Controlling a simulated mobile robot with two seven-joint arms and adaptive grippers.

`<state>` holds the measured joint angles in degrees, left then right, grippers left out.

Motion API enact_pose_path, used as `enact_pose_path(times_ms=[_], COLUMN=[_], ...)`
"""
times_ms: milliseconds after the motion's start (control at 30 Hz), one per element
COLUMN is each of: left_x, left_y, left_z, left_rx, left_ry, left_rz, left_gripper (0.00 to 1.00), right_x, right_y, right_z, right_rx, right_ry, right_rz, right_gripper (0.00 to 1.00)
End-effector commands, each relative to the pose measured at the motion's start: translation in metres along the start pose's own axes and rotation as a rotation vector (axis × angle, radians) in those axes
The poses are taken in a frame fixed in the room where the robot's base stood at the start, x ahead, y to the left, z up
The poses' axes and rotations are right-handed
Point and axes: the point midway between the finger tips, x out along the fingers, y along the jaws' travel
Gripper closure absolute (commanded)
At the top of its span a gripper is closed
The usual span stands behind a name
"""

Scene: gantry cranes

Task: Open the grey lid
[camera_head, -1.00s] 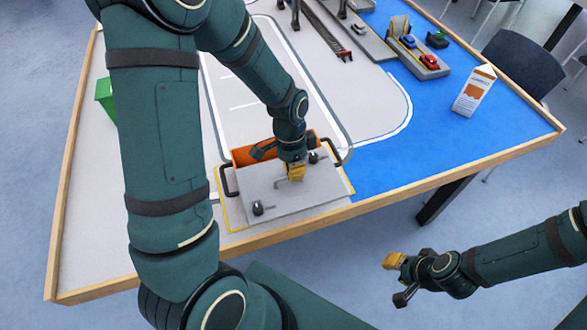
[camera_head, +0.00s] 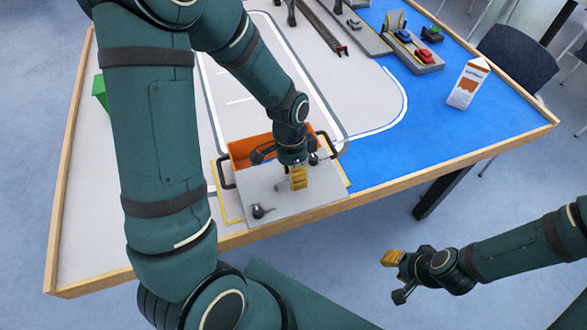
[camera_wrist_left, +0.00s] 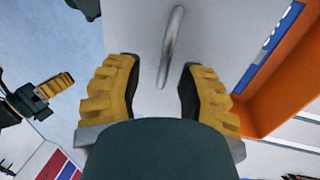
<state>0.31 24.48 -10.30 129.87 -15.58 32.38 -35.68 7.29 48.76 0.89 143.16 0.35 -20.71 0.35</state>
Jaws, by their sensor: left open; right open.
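The grey lid (camera_head: 268,193) is a flat plate over the front part of the orange container (camera_head: 243,150), with the container's back part uncovered. Two small dark knobs sit on or beside the lid. My left gripper (camera_head: 297,178) is over the lid with its yellow fingers pointing down. In the left wrist view its fingers (camera_wrist_left: 160,82) are open, one on each side of the lid's metal bar handle (camera_wrist_left: 172,45), with gaps to both. The orange wall (camera_wrist_left: 285,85) shows at the right there. My right gripper (camera_head: 396,277) is open and empty, off the table's front edge.
The container has dark side handles. A green box (camera_head: 100,92) stands at the table's left, partly behind my left arm. A carton (camera_head: 467,83) and a platform with toy cars (camera_head: 414,50) stand at the right. The blue area between is clear. A wooden rim edges the table.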

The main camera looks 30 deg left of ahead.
Motion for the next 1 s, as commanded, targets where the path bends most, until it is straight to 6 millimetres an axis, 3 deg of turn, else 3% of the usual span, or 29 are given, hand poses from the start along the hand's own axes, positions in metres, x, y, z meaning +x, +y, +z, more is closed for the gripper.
enact_pose_path(times_ms=[167,600,800,1000], left_x=[-0.016,-0.099,-0.117,-0.120], left_y=[-0.001,-0.001,0.000,0.000], left_z=[-0.001,-0.001,0.000,0.000], left_rx=[0.000,0.000,0.000,0.000], left_ry=[0.004,0.003,0.001,0.000], left_rz=[-0.003,-0.003,0.000,0.001], left_gripper=[0.61,0.61,0.61,0.61], right_x=[0.000,0.000,0.000,0.000], right_y=[0.000,0.000,0.000,0.000], right_z=[0.000,0.000,0.000,0.000], right_rx=[0.000,0.000,0.000,0.000], right_ry=[0.000,0.000,0.000,0.000], right_rz=[0.000,0.000,0.000,0.000], right_gripper=[0.66,0.66,0.66,0.66])
